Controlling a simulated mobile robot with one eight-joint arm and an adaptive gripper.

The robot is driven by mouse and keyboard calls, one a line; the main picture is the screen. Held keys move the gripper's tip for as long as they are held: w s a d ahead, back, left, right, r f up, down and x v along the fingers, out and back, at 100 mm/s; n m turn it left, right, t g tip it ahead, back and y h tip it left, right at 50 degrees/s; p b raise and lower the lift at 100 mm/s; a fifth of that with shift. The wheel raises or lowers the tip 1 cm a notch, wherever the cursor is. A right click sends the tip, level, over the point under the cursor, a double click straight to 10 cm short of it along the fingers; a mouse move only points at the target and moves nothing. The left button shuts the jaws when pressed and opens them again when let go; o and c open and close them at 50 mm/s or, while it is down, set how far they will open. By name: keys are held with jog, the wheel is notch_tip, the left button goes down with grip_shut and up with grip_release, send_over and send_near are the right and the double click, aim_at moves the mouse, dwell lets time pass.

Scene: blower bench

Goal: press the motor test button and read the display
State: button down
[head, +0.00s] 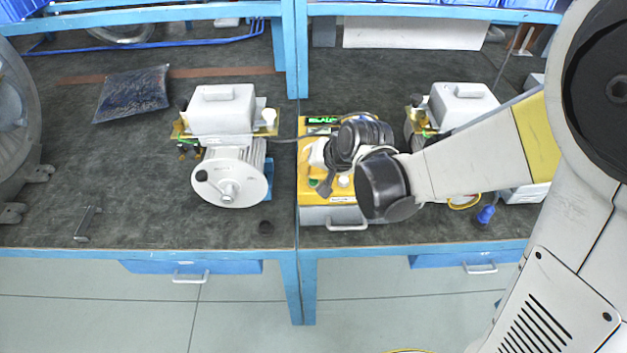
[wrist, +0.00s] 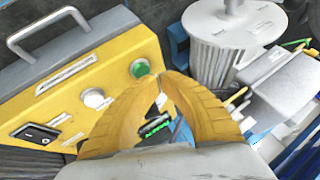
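The yellow test box (head: 308,196) stands on the bench under my gripper, and fills the left of the wrist view (wrist: 60,80). A green button (wrist: 139,68) and a white button (wrist: 95,97) sit on its top, with a black rocker switch (wrist: 35,132). The lit green display (head: 323,121) is at the box's far end; in the wrist view it shows only partly between my fingers (wrist: 156,125), and its text is too small to read. My gripper (wrist: 161,82) is shut and empty, its tips beside the green button in the picture; contact cannot be told.
A grey motor (head: 230,175) with a white housing (head: 222,108) stands left of the box. A similar unit (head: 462,100) is to the right, partly behind my arm. A blue upright (head: 290,50) rises behind. The bench's left part has free room.

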aim_at(310, 178)
jog(key=shift+f+b, duration=0.4)
jog(key=shift+f, duration=0.15)
dwell(0.5)
dwell(0.4)
jog(key=shift+r+p, duration=0.6)
jog(key=shift+r, duration=0.2)
jog(key=shift+r, duration=0.15)
notch_tip(310, 178, up, 5)
jog(key=p, duration=0.4)
dwell(0.4)
jog(key=s+d+r+h, duration=0.1)
jog(key=s+d+r, duration=0.2)
jog(key=s+d, duration=0.2)
jog(key=s+d+r+n+h, duration=0.1)
jog(key=s+d+r, duration=0.2)
jog(key=s+d, duration=0.3)
jog(key=s+d+r+n+t+h, duration=0.1)
jog(key=s+d+r+h, duration=0.1)
jog(key=s+d, duration=0.3)
jog(key=s+r, duration=0.1)
jog(key=s, duration=0.1)
jog(key=shift+s+d+r, duration=0.2)
jog(key=shift+s+r, duration=0.05)
jog(key=shift+s, duration=0.05)
